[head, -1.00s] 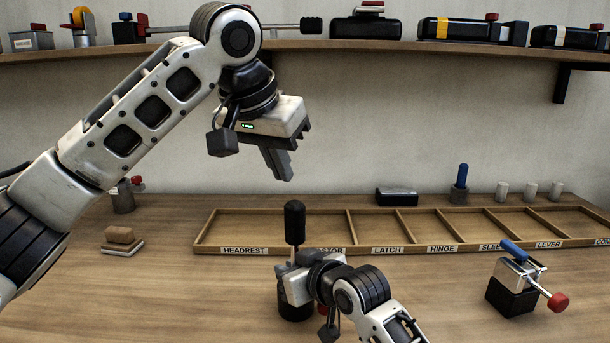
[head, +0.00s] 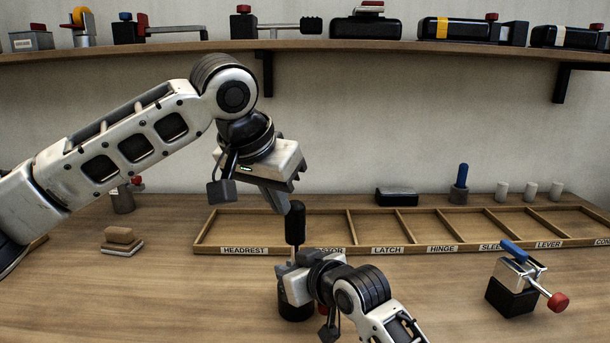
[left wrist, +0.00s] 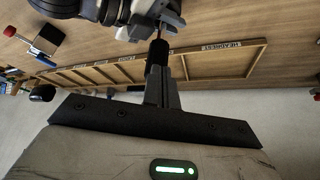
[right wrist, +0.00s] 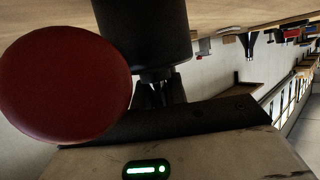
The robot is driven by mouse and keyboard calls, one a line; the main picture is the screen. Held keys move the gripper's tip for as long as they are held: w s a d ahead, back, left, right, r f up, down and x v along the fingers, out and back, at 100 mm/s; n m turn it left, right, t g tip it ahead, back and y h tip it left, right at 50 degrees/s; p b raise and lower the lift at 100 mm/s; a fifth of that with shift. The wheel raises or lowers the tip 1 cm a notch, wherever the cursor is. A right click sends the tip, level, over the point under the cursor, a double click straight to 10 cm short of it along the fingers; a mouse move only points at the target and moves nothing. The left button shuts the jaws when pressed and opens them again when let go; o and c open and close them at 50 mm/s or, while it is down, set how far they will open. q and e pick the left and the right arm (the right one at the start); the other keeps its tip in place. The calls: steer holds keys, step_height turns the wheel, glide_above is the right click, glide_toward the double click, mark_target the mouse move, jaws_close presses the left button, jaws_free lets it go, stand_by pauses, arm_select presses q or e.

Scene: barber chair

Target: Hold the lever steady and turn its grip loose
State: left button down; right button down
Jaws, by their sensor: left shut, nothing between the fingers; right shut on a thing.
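The lever stands upright on the table with its black grip (head: 295,228) on top; the grip also shows in the left wrist view (left wrist: 157,57). My right gripper (head: 287,270) is shut on the lever below the grip; its fingers (right wrist: 160,92) partly hide the contact. A dark cylindrical base (head: 296,312) shows beneath it. A red knob (right wrist: 65,85) fills the left of the right wrist view. My left gripper (head: 284,207) is shut and empty, its fingertips at the grip's top, tilted in from the upper left. I cannot tell whether they touch.
A labelled wooden tray (head: 365,225) with empty compartments lies just behind the lever. A blue-handled clamp device (head: 512,285) with a red knob stands at right. A brown-topped block (head: 122,240) lies left. A shelf (head: 330,45) with mechanisms crosses above my left arm.

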arm_select(q)
steer(key=shift+f, duration=0.4)
steer(key=shift+w+d, duration=0.3)
steer(key=shift+w, duration=0.25)
stand_by(1.0)
steer(key=shift+d+f, duration=0.1)
steer(key=shift+s, duration=0.15)
stand_by(0.7)
steer(key=shift+s, duration=0.25)
step_height(320, 180, up, 6)
steer(key=shift+a, duration=0.2)
steer(key=shift+r, duration=0.25)
